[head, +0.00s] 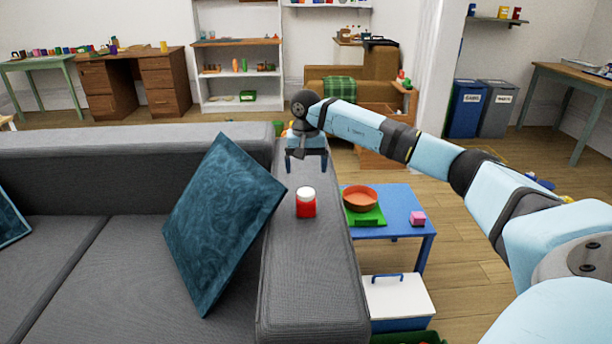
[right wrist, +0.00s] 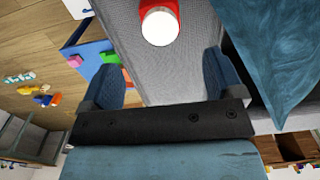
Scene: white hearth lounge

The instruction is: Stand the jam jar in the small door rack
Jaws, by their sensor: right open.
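The jam jar (head: 306,203), red with a white lid, stands upright on the grey sofa's armrest (head: 312,270). My right gripper (head: 306,160) is open and empty, above the armrest and beyond the jar in the head view. In the right wrist view, the jar's white lid (right wrist: 160,26) shows past the open fingers (right wrist: 165,78), apart from them and roughly in line with the gap between them. My left gripper is not in view. I cannot see a small door rack in either view.
A teal cushion (head: 222,225) leans close to the left of the armrest. A low blue table (head: 402,206) with an orange bowl (head: 359,197) and a pink block (head: 417,218) stands to the right. A white-lidded cooler (head: 398,297) is nearer on the floor.

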